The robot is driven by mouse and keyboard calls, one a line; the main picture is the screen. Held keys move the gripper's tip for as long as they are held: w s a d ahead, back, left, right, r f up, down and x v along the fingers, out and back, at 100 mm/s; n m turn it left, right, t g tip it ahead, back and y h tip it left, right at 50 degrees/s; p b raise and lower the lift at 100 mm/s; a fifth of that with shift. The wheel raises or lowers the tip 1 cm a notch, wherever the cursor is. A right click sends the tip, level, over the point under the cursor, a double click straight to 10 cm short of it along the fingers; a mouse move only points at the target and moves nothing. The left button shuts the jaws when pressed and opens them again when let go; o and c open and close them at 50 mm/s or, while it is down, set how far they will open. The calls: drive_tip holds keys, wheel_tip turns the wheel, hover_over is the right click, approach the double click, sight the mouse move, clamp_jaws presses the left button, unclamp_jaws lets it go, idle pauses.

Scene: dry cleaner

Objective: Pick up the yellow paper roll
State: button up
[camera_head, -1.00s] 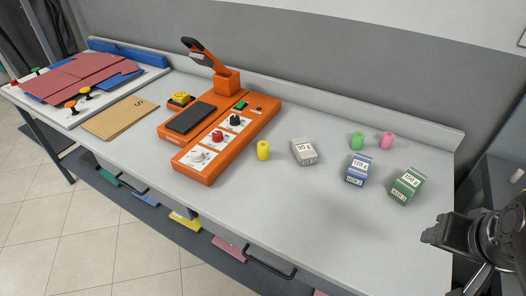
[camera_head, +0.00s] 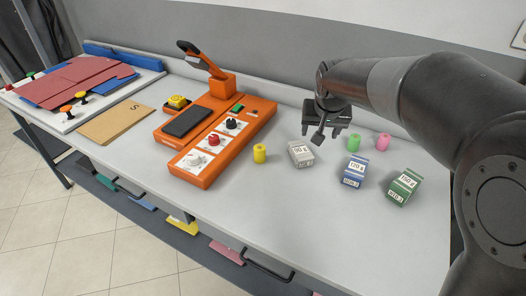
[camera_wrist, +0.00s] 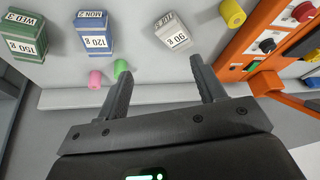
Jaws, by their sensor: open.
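The yellow paper roll (camera_head: 260,153) stands upright on the grey table, just right of the orange machine and left of the grey 90 g box. In the wrist view the yellow roll (camera_wrist: 232,13) is near the top edge, right of the grey box. My gripper (camera_head: 325,132) is above the table behind the grey box, to the right of the yellow roll and apart from it. In the wrist view my gripper (camera_wrist: 160,78) has its two fingers spread with nothing between them.
A grey box (camera_head: 301,154), a blue box (camera_head: 353,171) and a green box (camera_head: 403,187) stand to the right. A green roll (camera_head: 353,142) and a pink roll (camera_head: 382,141) stand behind them. The orange machine (camera_head: 262,113) has a raised lever. The table front is clear.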

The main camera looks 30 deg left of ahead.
drive_tip(key=n, duration=0.2)
approach(260, 149)
drive_tip(key=f, duration=0.2)
drive_tip(key=shift+g, duration=0.3)
drive_tip(key=x, duration=0.3)
drive_tip(key=a+x, duration=0.1)
drive_tip(key=x, duration=0.1)
drive_tip(key=shift+w, duration=0.25)
drive_tip(key=shift+w+d+x, duration=0.1)
drive_tip(key=shift+x, duration=1.3)
drive_tip(key=shift+w+d+x, duration=0.1)
drive_tip(key=shift+d+x, duration=0.05)
drive_tip(key=shift+x, duration=1.2)
drive_tip(key=shift+c, duration=0.3)
drive_tip(key=shift+r, duration=0.1)
drive_tip(key=c, duration=1)
